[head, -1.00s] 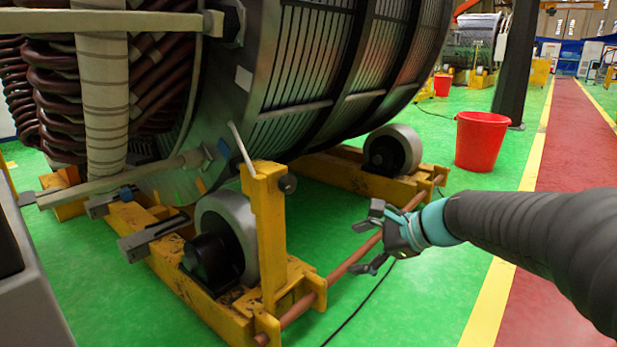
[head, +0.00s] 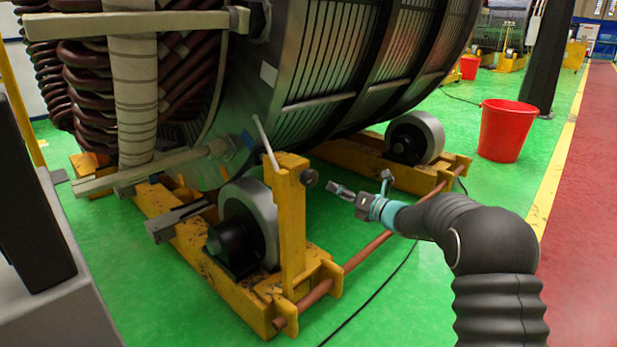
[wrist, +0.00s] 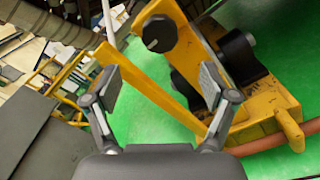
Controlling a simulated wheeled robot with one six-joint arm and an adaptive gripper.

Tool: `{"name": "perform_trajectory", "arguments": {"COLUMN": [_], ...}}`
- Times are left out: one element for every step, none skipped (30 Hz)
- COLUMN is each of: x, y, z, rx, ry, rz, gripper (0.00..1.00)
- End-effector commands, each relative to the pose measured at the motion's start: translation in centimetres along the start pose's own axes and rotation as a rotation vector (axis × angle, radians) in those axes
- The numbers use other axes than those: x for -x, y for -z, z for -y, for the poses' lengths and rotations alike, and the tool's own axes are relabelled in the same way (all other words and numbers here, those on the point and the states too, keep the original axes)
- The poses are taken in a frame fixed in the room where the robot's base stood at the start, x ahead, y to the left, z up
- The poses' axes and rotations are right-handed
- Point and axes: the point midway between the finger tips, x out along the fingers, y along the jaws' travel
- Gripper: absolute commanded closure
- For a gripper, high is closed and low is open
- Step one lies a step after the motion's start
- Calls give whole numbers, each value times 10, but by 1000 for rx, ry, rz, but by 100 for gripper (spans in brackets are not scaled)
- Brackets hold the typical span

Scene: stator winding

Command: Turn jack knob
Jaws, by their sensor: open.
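The jack knob (head: 309,177) is a small dark round knob on the upper right side of the upright yellow post (head: 291,225). In the wrist view the knob (wrist: 159,33) is a black disc near the top centre, beyond my fingertips. My gripper (head: 360,188) is to the right of the knob in the head view, pointing left at it, with a gap between them. In the wrist view my gripper (wrist: 160,85) has its two fingers spread wide with nothing between them.
A large stator (head: 330,60) rests on rollers (head: 250,225) in the yellow frame. A copper-coloured rod (head: 375,245) runs along the frame below my arm. A red bucket (head: 505,130) stands on the green floor at right. Clear floor lies in front of the frame.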

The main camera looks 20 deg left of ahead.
Motion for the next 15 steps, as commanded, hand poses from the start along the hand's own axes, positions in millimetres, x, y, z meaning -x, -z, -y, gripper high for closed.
{"name": "perform_trajectory", "arguments": {"x": [-7, -12, -18, -23, -29, -37, -42, -48, -55, -61, -67, -74, -79, -84, -91], "y": [1, 1, 2, 1, 1, 1, 1, 1, 1, 1, 1, 2, 1, 1, 1], "z": [0, -1, -1, -1, -1, -1, -1, -1, -1, -1, -1, -1, -1, -1, -1], "rx": [1, 1, 2, 3, 2, 2, 2, 3, 3, 4, 4, 3, 4, 4, 4], "ry": [-1, -1, -1, -2, -2, -1, -2, -2, -1, -1, -1, -2, -1, 0, -1], "rz": [-2, -2, -3, -2, -2, -3, -3, -3, -3, -3, -3, -3, -2, -3, -3], "gripper": [16, 16, 16, 16, 16, 16, 16, 16, 16, 16, 16, 16, 16, 16, 16]}}
